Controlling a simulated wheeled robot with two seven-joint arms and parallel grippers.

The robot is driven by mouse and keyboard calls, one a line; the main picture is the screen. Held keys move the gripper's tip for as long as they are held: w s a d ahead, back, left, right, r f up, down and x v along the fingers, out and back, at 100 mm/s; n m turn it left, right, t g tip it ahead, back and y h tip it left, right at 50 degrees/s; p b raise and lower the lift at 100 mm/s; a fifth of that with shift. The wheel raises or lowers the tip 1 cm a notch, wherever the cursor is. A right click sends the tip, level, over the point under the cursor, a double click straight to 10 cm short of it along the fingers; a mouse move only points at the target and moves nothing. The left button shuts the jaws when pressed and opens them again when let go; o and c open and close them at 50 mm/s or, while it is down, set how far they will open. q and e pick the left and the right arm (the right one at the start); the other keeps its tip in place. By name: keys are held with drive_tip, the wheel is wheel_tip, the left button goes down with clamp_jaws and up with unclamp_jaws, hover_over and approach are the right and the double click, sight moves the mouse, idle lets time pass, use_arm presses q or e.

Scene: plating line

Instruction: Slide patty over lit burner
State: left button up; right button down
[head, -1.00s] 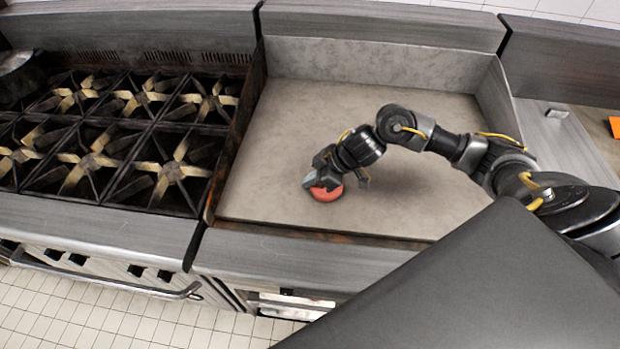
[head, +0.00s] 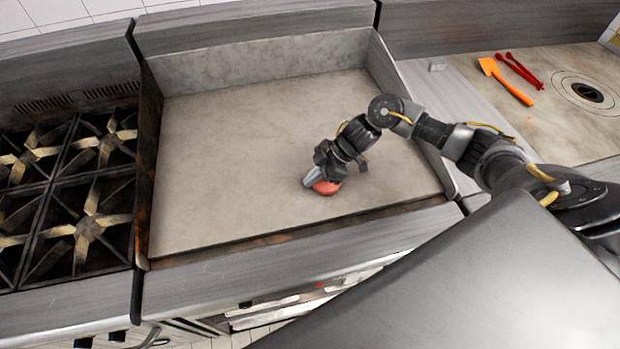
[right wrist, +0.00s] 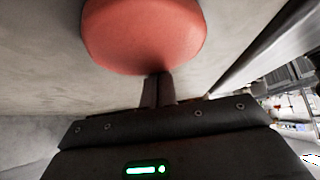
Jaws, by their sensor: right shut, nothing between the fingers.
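The patty (head: 328,187) is a round pinkish-red disc on the grey griddle plate (head: 220,130), right of its middle and nearer the front. My right gripper (head: 312,181) is low over the plate at the patty and hides part of it. In the right wrist view the patty (right wrist: 145,35) shows large, just beyond the fingertips. The fingers (right wrist: 158,88) are closed together with nothing between them, and their tips appear to meet the patty's edge. No flame is visible in either view. My left gripper is out of view.
A range with black grates (head: 88,228) stands left of the griddle, past a raised side wall (head: 148,150). Right of the griddle, an orange spatula (head: 507,82) and red tongs (head: 520,70) lie on a counter. The plate left of the patty is clear.

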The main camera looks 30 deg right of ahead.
drive_tip(key=d, duration=0.2)
drive_tip(key=s+d, duration=0.1)
drive_tip(key=d, duration=0.1)
drive_tip(key=s+d, duration=0.1)
drive_tip(key=d, duration=0.1)
drive_tip(key=shift+d, duration=0.2)
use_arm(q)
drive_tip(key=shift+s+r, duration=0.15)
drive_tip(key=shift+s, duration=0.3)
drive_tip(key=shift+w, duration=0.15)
use_arm(e)
drive_tip(key=shift+w+a, duration=0.1)
drive_tip(key=shift+a+r+p, duration=0.1)
drive_tip(key=shift+a+p, duration=0.1)
drive_tip(key=shift+p, duration=0.15)
drive_tip(key=a, duration=0.1)
drive_tip(key=a+p, duration=0.1)
drive_tip(key=shift+w+a+r, duration=0.2)
drive_tip(key=shift+w+a, duration=0.1)
drive_tip(key=shift+w, duration=0.25)
use_arm(q)
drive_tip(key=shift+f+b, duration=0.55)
drive_tip(key=shift+b, duration=0.7)
use_arm(e)
drive_tip(key=v, duration=0.9)
